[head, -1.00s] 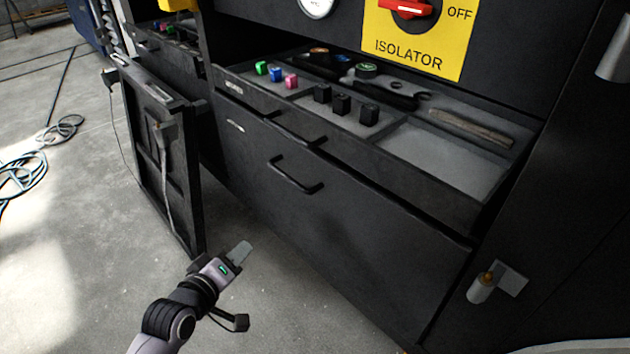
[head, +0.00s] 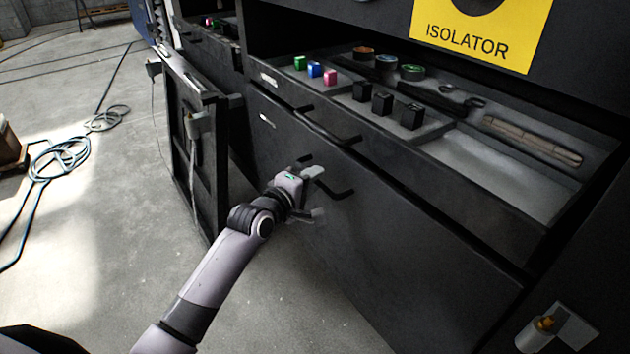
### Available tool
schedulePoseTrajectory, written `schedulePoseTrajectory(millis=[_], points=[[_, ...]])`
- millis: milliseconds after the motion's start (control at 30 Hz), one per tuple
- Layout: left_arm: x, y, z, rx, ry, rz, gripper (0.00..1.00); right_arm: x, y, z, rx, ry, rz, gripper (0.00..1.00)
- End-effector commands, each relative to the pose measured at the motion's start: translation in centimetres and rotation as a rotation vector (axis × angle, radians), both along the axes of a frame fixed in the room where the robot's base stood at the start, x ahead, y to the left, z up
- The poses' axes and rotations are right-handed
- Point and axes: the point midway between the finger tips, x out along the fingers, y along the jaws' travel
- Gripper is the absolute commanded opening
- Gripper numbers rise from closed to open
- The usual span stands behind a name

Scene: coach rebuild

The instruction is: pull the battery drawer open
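The lower drawer front (head: 400,250) is a large dark panel, shut below an open tool drawer. I take it for the battery drawer; its small label is unreadable. Its black bar handle (head: 338,192) is partly hidden by my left gripper (head: 316,193). The gripper is open, with one pale finger above the handle's line and the other below it. It is at or just in front of the handle; I cannot tell whether it touches. My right gripper is not in view.
The open upper drawer (head: 545,232) holds coloured and black blocks, tape rolls and tools, and overhangs the lower front. A dark door panel (head: 208,165) stands open at left. A latch (head: 548,325) is at lower right. Cables lie on the floor at left.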

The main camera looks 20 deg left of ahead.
Motion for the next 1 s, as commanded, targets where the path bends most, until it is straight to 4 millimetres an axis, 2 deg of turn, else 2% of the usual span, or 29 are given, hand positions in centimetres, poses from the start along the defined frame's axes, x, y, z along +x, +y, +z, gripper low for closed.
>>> schedulePoseTrajectory(millis=[133,433,467,500,533,833,1000], points=[[0.8,-0.3,-0.2,0.001,0.000,-0.001,0.25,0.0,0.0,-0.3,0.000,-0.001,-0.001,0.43],[1.0,-0.3,-0.2,0.001,0.000,0.000,0.25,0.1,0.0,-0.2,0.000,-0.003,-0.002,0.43],[1.0,-0.3,-0.2,0.001,0.000,0.000,0.22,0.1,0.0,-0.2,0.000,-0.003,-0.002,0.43],[1.0,-0.3,-0.2,0.001,0.000,0.000,0.09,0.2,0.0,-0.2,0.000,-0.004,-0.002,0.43],[1.0,-0.3,-0.2,0.001,0.000,0.000,0.00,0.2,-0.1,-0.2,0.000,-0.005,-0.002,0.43],[0.7,-0.1,-0.1,0.001,0.001,0.000,0.00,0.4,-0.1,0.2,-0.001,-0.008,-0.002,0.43],[-0.2,0.6,-0.1,0.002,0.005,0.000,0.00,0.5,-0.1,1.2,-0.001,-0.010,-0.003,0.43]])
